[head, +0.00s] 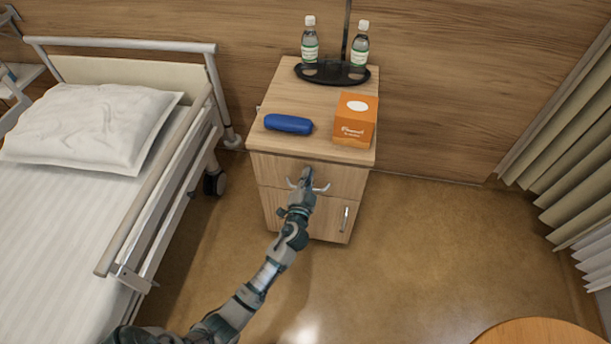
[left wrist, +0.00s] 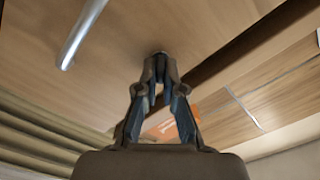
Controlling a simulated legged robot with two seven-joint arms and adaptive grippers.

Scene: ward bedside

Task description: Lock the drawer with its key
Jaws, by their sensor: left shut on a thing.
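The drawer (head: 342,178) is the upper front of the wooden bedside cabinet and looks shut, with a silver bar handle (head: 321,189). In the left wrist view the drawer front (left wrist: 110,70) fills much of the picture, with the handle (left wrist: 82,38) at upper left. My left gripper (head: 306,176) is at the drawer front, just above the handle. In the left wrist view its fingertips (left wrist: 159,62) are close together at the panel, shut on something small. The key and the lock are hidden by the fingers. My right gripper is not in view.
On the cabinet top (head: 316,105) are a blue case (head: 288,124), an orange box (head: 355,120) and a black tray (head: 332,74) with two bottles. A lower door with a handle (head: 344,219) is below. A bed (head: 70,200) stands left; floor is free at right.

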